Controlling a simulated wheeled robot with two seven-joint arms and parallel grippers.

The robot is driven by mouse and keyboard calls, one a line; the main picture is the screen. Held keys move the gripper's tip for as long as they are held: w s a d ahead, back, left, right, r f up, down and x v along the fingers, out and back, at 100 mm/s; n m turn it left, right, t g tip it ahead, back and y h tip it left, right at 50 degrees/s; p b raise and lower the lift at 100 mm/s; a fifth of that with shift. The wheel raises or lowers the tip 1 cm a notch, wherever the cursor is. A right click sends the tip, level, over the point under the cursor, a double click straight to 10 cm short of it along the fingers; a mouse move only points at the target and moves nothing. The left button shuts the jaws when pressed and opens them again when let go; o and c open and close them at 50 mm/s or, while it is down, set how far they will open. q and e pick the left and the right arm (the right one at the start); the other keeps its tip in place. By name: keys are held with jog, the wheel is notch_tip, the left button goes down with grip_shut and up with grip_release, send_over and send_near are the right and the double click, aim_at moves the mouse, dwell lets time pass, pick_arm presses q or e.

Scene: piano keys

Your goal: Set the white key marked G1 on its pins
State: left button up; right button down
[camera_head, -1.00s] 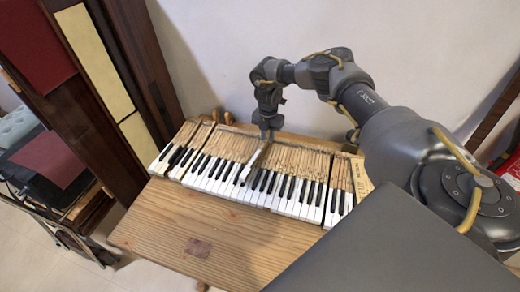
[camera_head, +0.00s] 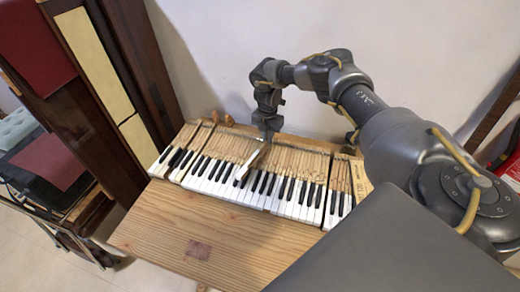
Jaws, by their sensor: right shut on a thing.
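A white key (camera_head: 247,168) with a pale wooden stick is held by my right gripper (camera_head: 266,137). The gripper points down over the back part of the keyboard and is shut on the key's wooden part. The key lies aslant, its white end toward the front, over or just above the row of keys; I cannot tell whether it touches them. Its marking is too small to read. The keyboard (camera_head: 225,188) rests on a wooden table (camera_head: 180,225). The pins under the held key are hidden. My left gripper is not in view.
A light wall (camera_head: 215,60) stands close behind the keyboard. A dark wooden cabinet (camera_head: 75,95) is at the left. My right arm comes in from the right over the keyboard's right end.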

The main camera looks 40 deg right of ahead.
jog(key=shift+r+p, duration=1.05)
jog(key=shift+r, duration=0.35)
jog(key=shift+r+p, duration=2.15)
jog(key=shift+r, duration=0.35)
